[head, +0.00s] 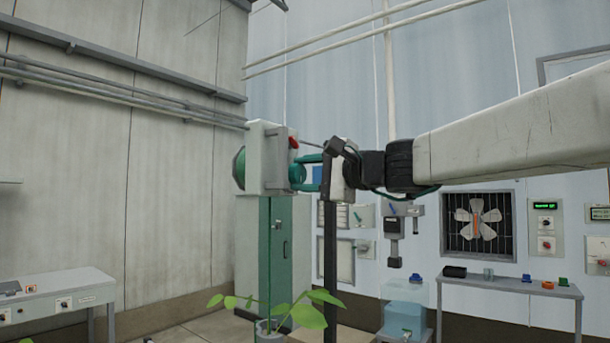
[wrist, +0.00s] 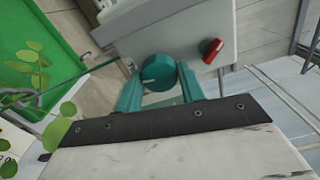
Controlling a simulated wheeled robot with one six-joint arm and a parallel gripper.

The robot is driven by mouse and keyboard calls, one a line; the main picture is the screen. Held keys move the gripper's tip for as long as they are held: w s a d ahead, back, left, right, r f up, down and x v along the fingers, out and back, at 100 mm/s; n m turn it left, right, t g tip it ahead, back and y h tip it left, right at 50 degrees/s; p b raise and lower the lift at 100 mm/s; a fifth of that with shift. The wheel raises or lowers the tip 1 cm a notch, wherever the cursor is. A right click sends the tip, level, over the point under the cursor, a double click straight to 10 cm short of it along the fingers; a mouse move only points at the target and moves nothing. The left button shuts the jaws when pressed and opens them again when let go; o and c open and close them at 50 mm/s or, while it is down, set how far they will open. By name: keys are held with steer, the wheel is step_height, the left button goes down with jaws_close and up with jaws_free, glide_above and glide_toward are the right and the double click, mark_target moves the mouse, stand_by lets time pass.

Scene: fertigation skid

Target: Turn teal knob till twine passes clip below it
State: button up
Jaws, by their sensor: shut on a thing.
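The teal knob (wrist: 158,72) is round with a pale mark on its face, and it sits on the front of a white box (head: 268,150). In the head view the knob (head: 297,173) is partly covered by my teal fingers. My gripper (head: 305,172) is shut on the knob; the wrist view shows one finger on each side of it. A green twine (head: 269,230) hangs from the box down to a potted plant (head: 318,308). It also shows at the left of the wrist view (wrist: 50,108). I cannot make out the clip for certain.
A red lever (wrist: 211,50) sits close to the knob on the box. A green reel (head: 238,168) is on the box's left side. A dark post (head: 330,260) stands below my wrist. A grey bench (head: 500,284) is at right, another (head: 65,291) at left.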

steer(key=shift+n, duration=0.4)
steer(key=o, duration=1)
steer(key=shift+c, duration=0.2)
steer(key=shift+d, duration=0.1)
steer(key=v, duration=0.7)
steer(key=shift+s+d, duration=0.25)
steer(key=shift+d, duration=0.05)
